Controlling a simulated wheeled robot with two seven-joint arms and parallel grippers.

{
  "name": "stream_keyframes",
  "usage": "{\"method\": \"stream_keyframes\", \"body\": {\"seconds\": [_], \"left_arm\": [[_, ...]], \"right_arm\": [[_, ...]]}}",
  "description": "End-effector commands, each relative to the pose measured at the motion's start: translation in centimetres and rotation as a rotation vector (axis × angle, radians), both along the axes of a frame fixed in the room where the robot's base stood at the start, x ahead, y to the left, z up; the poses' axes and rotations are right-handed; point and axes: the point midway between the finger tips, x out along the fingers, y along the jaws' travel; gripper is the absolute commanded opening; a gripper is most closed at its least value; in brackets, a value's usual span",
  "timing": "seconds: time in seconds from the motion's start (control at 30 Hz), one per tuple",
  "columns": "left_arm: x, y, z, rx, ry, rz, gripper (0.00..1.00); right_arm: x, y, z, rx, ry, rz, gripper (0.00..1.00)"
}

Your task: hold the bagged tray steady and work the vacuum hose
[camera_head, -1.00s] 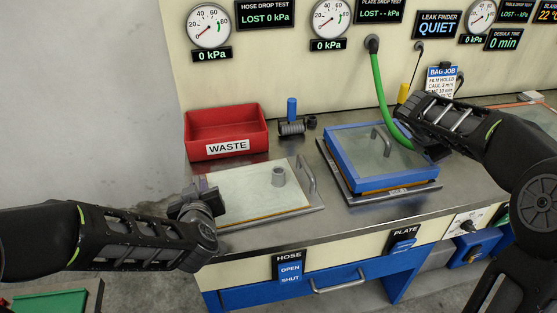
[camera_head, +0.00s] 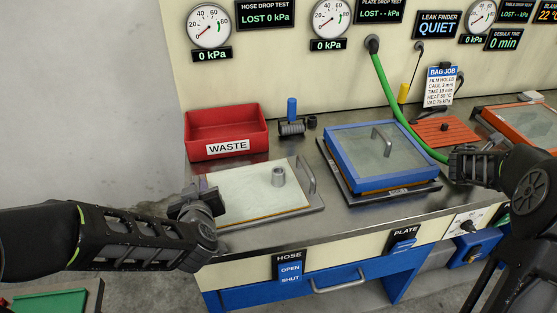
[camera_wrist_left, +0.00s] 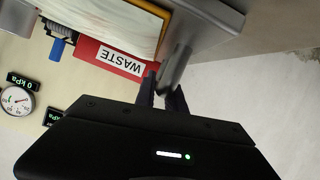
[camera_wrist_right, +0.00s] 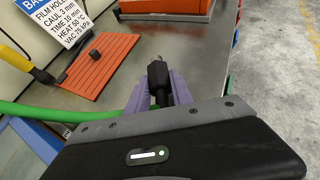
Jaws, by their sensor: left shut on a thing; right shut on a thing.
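My left gripper (camera_head: 208,198) is shut on the tray's left handle, a grey bar in the left wrist view (camera_wrist_left: 176,72). The green vacuum hose (camera_head: 384,85) runs from a wall port down to my right gripper (camera_head: 456,164). In the right wrist view, the right gripper (camera_wrist_right: 157,88) is shut on the hose's black end (camera_wrist_right: 157,74), above the bench and apart from the tray.
A blue-framed glass panel (camera_head: 338,160) with a handle lies mid-bench. A red WASTE bin (camera_head: 206,125) is at the back left. An orange ribbed mat (camera_head: 446,131) and an orange-framed tray (camera_head: 510,118) are to the right. HOSE (camera_head: 289,268) and PLATE (camera_head: 404,240) switches are on the front.

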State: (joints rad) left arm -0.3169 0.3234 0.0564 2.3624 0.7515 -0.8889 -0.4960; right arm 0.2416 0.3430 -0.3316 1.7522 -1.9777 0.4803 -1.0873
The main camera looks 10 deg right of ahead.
Motion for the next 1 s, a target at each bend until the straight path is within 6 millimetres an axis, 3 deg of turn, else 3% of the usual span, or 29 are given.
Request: {"method": "stream_keyframes", "body": {"seconds": [1.0], "left_arm": [[0.0,0.0,0.0,0.0,-0.001,0.001,0.0]], "right_arm": [[0.0,0.0,-1.8,0.001,-0.001,-0.002,0.0]]}}
